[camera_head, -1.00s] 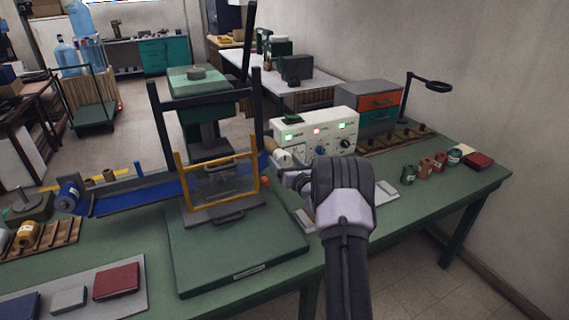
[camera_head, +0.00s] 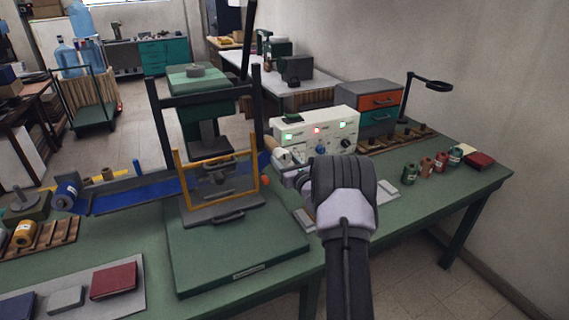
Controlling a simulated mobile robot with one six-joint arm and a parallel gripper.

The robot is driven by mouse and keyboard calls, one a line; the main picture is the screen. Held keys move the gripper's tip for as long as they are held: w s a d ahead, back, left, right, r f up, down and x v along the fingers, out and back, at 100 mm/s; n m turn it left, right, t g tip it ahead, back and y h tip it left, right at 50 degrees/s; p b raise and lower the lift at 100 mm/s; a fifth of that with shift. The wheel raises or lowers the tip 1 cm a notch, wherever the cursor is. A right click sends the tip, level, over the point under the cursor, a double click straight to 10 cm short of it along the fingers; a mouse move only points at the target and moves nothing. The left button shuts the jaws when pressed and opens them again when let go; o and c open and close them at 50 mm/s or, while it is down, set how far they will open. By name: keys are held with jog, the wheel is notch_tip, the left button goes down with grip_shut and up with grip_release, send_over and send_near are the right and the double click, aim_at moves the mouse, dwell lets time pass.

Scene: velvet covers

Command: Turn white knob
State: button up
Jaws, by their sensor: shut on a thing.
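The white control box (camera_head: 342,128) stands on the green bench, with small lit indicators and a row of knobs on its front. The white knob (camera_head: 283,157) is at the left end of that row, partly hidden by my gripper. My gripper (camera_head: 287,171) reaches in from the right and is shut on the white knob; the contact of the fingertips is small and partly hidden. A blue knob (camera_head: 320,149) and a black knob (camera_head: 345,143) sit further right on the same front.
A press with a yellow-framed guard (camera_head: 180,179) stands just left of my gripper. Orange and teal drawers (camera_head: 380,101) and a dark lamp (camera_head: 431,84) are behind right. Several spools (camera_head: 425,167) stand at right. The bench's front right is mostly clear.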

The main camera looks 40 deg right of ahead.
jog(key=n+b, duration=0.1)
jog(key=n, duration=0.1)
jog(key=n+b, duration=0.1)
jog(key=b, duration=0.1)
jog(key=n+b, duration=0.2)
jog(key=shift+f+n, duration=0.25)
jog(key=shift+n, duration=0.05)
jog(key=n+b, duration=0.4)
jog(key=shift+r, duration=0.1)
jog(key=shift+r, duration=0.1)
jog(key=o, duration=1.4)
jog(key=shift+c, duration=0.2)
jog(key=p+v, duration=0.3)
jog(key=v, duration=1.4)
jog(key=shift+s, duration=0.25)
